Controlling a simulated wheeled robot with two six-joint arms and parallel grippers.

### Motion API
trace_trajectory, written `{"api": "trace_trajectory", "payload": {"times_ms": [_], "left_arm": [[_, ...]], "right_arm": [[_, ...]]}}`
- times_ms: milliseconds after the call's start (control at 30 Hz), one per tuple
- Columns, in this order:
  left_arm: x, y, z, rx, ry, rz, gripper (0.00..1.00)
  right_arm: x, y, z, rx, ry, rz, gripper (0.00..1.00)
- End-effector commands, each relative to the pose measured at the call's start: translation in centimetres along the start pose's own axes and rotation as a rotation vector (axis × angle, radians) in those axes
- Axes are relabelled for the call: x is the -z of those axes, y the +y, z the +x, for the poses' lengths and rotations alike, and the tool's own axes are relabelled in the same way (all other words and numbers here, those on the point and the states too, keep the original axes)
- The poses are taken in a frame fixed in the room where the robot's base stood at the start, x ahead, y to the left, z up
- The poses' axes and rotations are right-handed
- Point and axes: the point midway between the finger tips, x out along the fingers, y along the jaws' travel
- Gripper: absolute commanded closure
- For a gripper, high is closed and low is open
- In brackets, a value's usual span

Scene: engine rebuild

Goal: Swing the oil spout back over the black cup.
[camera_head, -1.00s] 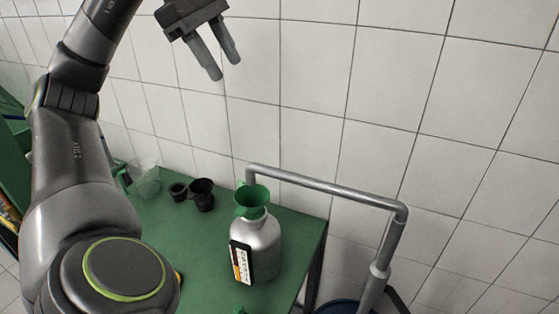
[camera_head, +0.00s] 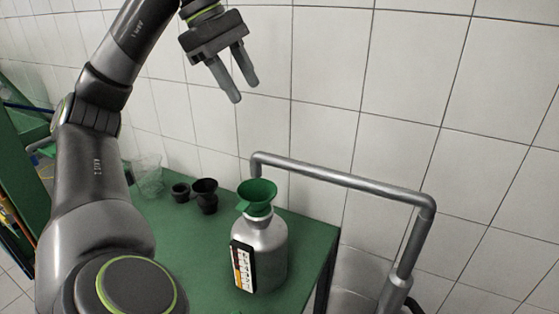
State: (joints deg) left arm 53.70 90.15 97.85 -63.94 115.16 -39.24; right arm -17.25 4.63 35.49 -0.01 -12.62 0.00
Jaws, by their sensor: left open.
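The oil spout (camera_head: 345,177) is a grey metal pipe rising from a thick upright at the right and running left. Its short downturned end is at the green funnel (camera_head: 258,193), which sits in the neck of a silver bottle (camera_head: 265,245). The funnel hides the spout's tip. A black cup (camera_head: 205,193) stands on the green table left of the bottle, with a smaller black cup (camera_head: 180,191) beside it. My left gripper (camera_head: 245,91) is open and empty, its fingers pointing down in front of the wall, above the funnel in the picture. My right gripper is not in view.
A clear crumpled-looking container (camera_head: 147,178) stands at the table's back left. The tiled wall (camera_head: 320,60) is close behind the green table (camera_head: 195,250). Green shelving (camera_head: 22,190) is at the far left.

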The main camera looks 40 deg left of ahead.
Motion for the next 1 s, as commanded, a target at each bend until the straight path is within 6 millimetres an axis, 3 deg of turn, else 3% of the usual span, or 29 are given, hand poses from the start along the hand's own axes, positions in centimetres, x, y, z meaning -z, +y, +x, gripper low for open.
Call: {"api": "trace_trajectory", "payload": {"times_ms": [100,233,600,800,1000], "left_arm": [[0.2,-0.1,2.5,0.001,-0.001,0.004,0.57],[0.2,-0.1,5.4,0.004,0.002,0.002,0.57],[0.0,-0.1,12.7,0.005,0.000,0.001,0.57],[0.0,0.0,15.2,0.003,0.000,0.002,0.57],[0.0,0.0,16.1,0.000,0.000,0.001,0.57]], "right_arm": [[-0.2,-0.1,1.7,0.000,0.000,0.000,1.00],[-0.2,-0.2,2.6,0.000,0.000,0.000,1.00],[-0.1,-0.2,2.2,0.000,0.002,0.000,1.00],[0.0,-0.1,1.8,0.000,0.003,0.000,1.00],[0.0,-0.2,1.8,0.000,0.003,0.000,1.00]]}}
